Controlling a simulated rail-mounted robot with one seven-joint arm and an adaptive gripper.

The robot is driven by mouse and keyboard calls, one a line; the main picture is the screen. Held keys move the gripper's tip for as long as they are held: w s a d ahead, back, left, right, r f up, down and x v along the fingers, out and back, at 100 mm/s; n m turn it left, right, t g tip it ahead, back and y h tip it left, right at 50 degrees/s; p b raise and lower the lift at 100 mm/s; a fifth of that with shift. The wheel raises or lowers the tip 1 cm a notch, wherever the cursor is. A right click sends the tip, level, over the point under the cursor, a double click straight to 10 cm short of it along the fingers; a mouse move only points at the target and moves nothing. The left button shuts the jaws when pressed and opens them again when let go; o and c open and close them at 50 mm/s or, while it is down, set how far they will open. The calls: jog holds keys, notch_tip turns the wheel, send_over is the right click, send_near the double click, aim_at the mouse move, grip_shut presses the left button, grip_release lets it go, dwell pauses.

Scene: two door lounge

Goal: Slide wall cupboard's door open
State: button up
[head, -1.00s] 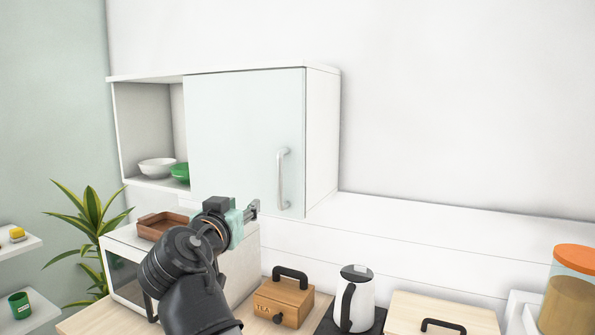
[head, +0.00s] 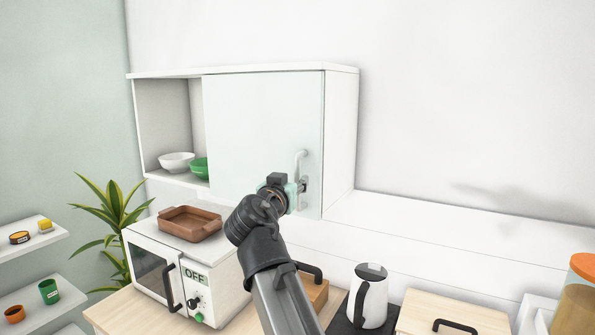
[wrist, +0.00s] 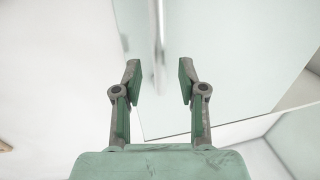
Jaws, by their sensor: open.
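The white wall cupboard (head: 341,130) hangs on the wall, with a pale sliding door (head: 255,120) across its right part. Its left part is uncovered. A vertical light-grey bar handle (head: 301,158) is near the door's right edge. My gripper (head: 304,187) is at the handle's lower part, which it partly hides. In the wrist view my gripper (wrist: 158,76) is open, with a finger on each side of the blurred handle (wrist: 160,45). The handle runs up between the fingertips, with gaps visible. I cannot tell whether the fingertips reach past the bar.
A white bowl (head: 177,161) and a green bowl (head: 199,167) stand in the uncovered left part. Below are a microwave (head: 213,278) with a brown tray (head: 190,222) on top, a wooden box (head: 314,291) and a kettle (head: 371,300). The wall right of the cupboard is clear.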

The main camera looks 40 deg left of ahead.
aim_at(296, 178)
jog(key=shift+p+x, duration=0.45)
jog(key=shift+x, duration=1.5)
grip_shut()
